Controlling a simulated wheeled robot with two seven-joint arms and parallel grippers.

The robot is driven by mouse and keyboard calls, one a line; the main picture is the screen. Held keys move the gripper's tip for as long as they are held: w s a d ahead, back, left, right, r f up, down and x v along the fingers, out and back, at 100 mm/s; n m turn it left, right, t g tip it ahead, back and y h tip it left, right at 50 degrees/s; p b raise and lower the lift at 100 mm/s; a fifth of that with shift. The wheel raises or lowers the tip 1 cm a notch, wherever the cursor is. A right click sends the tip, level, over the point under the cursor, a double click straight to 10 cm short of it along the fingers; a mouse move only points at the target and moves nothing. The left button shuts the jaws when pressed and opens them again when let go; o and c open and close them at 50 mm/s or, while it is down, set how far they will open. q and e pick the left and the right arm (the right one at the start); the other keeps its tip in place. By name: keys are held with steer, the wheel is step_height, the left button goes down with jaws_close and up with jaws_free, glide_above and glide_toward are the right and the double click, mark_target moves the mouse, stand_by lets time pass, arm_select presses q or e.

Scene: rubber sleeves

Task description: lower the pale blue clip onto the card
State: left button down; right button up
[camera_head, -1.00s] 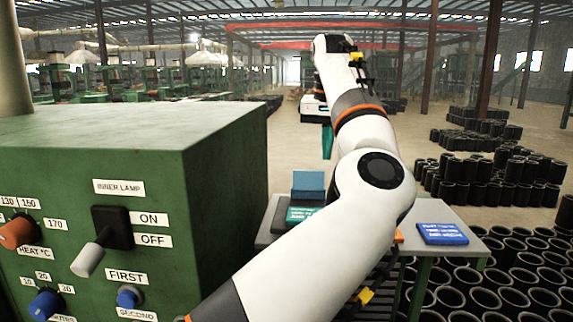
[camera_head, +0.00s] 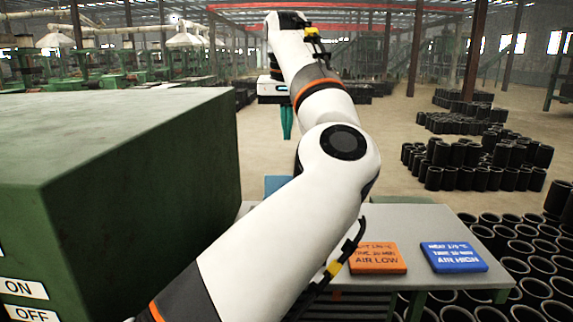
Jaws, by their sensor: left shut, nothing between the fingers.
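My left gripper (camera_head: 287,122) hangs at the end of my outstretched arm, its teal fingers shut and empty. In the picture it is above and beyond the table's far edge. A blue upright piece (camera_head: 276,184) shows at the table's far left, mostly hidden behind my arm; I cannot tell whether it is the pale blue clip. An orange card (camera_head: 377,258) reading AIR LOW and a blue card (camera_head: 453,257) reading AIR HIGH lie flat on the grey table (camera_head: 420,218). A green card seen earlier is hidden by my arm. My right gripper is not in view.
A large green machine cabinet (camera_head: 120,160) with an ON/OFF panel stands close on the left. Many black rubber sleeves (camera_head: 500,245) stand on the floor at the right and further back. The floor behind the table is open.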

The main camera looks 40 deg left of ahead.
arm_select(q)
step_height(320, 180, down, 8)
steer(key=f+p, duration=0.1)
steer(key=p, duration=0.1)
steer(key=shift+s+d+r+p, duration=0.4)
steer(key=shift+s+d, duration=0.1)
steer(key=shift+s, duration=0.1)
steer(key=shift+s+d+r+p, duration=0.25)
steer(key=shift+s+d+p, duration=0.15)
steer(key=shift+s+d, duration=0.15)
steer(key=shift+f, duration=0.15)
steer(key=shift+a, duration=0.15)
